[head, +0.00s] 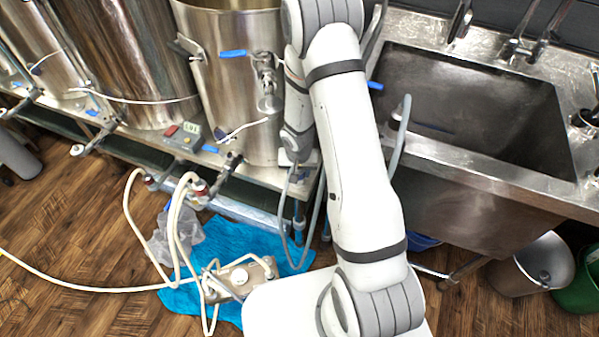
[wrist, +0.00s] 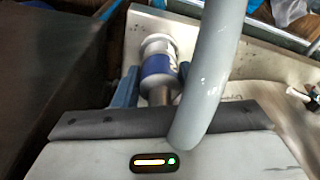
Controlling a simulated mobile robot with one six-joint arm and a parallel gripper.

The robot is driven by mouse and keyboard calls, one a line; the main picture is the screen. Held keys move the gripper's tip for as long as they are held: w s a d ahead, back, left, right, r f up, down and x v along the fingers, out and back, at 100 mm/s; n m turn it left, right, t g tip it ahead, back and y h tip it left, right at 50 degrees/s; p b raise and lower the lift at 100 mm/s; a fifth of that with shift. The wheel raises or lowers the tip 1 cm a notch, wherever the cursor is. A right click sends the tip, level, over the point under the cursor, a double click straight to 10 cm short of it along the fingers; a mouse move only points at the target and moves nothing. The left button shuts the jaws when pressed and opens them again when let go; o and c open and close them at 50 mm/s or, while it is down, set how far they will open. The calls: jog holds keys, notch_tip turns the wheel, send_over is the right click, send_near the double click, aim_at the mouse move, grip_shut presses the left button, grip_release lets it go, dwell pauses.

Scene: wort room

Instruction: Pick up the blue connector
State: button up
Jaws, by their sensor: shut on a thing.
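The blue connector (wrist: 158,66) shows in the wrist view as a short cylinder with a blue band, a pale collar at one end and a metal stem at the other. My gripper (wrist: 155,88) has a blue-grey finger on each side of it and is shut on it. A thick grey hose crosses the right side of that view and hides part of the right finger. In the head view my wrist is low beside the steel kettle (head: 235,95); I cannot make out the connector or the fingers there.
A steel sink (head: 480,95) stands to the right of my arm. More steel kettles stand at left on the metal bench. A pump (head: 240,277) with pale hoses lies over a blue cloth (head: 225,240) on the wooden floor. A metal bucket (head: 535,262) stands under the sink.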

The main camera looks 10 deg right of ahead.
jog(key=shift+s+r, duration=0.15)
jog(key=shift+r, duration=0.3)
notch_tip(320, 180, up, 6)
jog(key=p, duration=0.3)
grip_shut()
jog(key=s+d+b, duration=0.3)
jog(key=s+b, duration=1.6)
jog(key=b, duration=0.5)
jog(key=shift+s, duration=0.25)
